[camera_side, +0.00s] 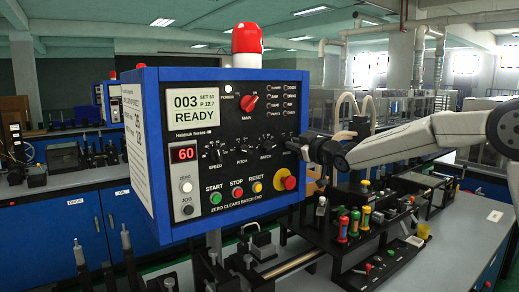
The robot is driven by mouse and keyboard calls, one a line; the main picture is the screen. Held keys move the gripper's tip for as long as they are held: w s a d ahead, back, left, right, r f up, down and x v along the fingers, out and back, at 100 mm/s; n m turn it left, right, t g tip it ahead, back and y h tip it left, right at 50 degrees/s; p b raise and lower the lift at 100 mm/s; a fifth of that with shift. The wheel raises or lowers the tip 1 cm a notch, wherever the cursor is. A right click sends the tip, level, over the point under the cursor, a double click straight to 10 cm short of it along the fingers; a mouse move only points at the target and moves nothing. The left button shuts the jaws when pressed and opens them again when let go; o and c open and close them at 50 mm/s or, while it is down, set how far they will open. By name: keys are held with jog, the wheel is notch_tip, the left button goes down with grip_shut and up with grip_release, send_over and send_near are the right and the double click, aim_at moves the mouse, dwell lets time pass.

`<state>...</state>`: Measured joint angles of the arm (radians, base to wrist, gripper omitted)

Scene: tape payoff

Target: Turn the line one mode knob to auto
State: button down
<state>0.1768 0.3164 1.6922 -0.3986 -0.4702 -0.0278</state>
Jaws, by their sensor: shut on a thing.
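The blue-framed control panel (226,128) faces the camera at left of centre, its display reading "003 READY". My gripper (297,147) is at the panel's right edge, at the right end of the row of black knobs. It is shut on a small knob there, apparently the mode knob. The fingers hide that knob, its label and its pointer, so its setting cannot be told. Other black knobs in the row are speed (209,153), pitch (242,147) and batch (268,143). A red main switch (249,103) sits above them.
A red emergency button (290,183) on a yellow base lies just below my gripper. Green, red and yellow buttons line the panel's bottom. A red beacon (247,38) tops the box. Several coloured-handled tools (355,222) stand on the bench to the right.

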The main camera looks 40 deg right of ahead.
jog(key=shift+n, duration=0.8)
jog(key=c, duration=0.7)
grip_release()
jog(key=shift+o, duration=0.2)
jog(key=shift+s, duration=0.1)
jog(key=s, duration=0.7)
jog(key=shift+s, duration=0.35)
